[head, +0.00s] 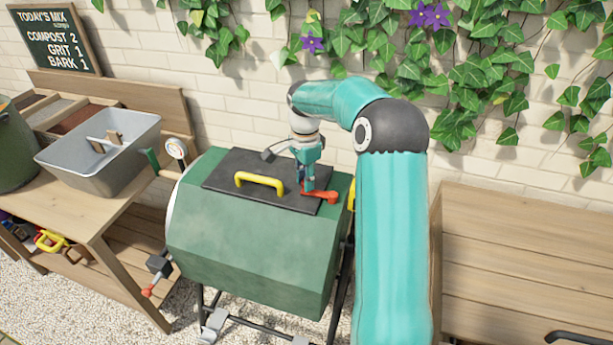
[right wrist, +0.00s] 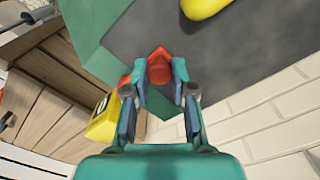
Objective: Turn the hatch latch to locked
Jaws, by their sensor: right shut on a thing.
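The green drum (head: 245,250) lies on a dark frame, with a closed dark grey hatch (head: 225,176) on its top that bears a yellow handle (head: 259,182). The red hatch latch (head: 322,197) is at the hatch's right edge, with its free end pointing right in the head view. My right gripper (head: 308,188) comes down from above and is shut on the latch. The right wrist view shows the red latch (right wrist: 159,58) between its two fingertips (right wrist: 160,75). My left gripper is in neither view.
A grey tub (head: 100,165) stands on the wooden bench at left, under a chalkboard (head: 56,40). A dial gauge (head: 176,148) is at the drum's left end. A bare wooden bench (head: 530,240) is at right. Ivy hangs on the brick wall behind.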

